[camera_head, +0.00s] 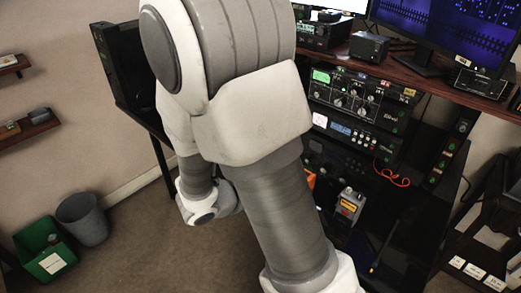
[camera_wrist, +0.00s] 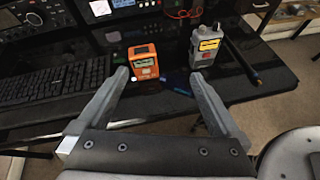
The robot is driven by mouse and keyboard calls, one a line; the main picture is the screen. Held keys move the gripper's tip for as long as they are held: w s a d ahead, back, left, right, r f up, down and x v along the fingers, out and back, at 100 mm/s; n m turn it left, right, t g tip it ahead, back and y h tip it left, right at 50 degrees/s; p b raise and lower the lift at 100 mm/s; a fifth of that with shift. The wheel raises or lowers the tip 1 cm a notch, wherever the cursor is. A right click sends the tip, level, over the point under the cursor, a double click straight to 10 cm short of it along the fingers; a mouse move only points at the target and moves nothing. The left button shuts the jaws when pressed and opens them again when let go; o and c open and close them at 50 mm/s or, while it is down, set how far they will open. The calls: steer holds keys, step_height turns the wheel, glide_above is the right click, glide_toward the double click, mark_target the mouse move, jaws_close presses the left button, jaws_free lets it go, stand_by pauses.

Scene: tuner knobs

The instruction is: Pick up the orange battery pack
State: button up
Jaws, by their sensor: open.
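The orange battery pack (camera_wrist: 143,62) stands upright on the black desk (camera_wrist: 175,105) in the wrist view, with a small screen on its front. In the head view a bit of orange (camera_head: 311,179) shows beside my arm, which hides most of it. My gripper (camera_wrist: 158,76) is open and empty. Its left finger tip is close to the left side of the pack in the picture. The right finger tip is to the right, and the pack appears beyond the tips. I cannot tell the exact gap. My gripper is hidden behind my arm in the head view.
A grey radio (camera_wrist: 207,45) with an orange screen stands right of the pack, close beyond the right finger. A black keyboard (camera_wrist: 55,82) lies to the left. Rack units (camera_wrist: 38,38) stand behind, with an orange-red cable (camera_wrist: 184,13). A dark rod (camera_wrist: 240,73) lies at right.

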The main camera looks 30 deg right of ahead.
step_height(320, 180, down, 5)
steer(key=w+n+t+b, duration=0.2)
steer(key=w+n, duration=0.1)
steer(key=shift+n, duration=0.3)
steer(key=b+x, duration=0.2)
steer(key=x, duration=0.9)
steer(key=shift+s+f, duration=0.15)
steer(key=shift+b+x, duration=0.65)
steer(key=shift+x, duration=2.05)
steer(key=shift+s, duration=0.15)
steer(key=c, duration=1.6)
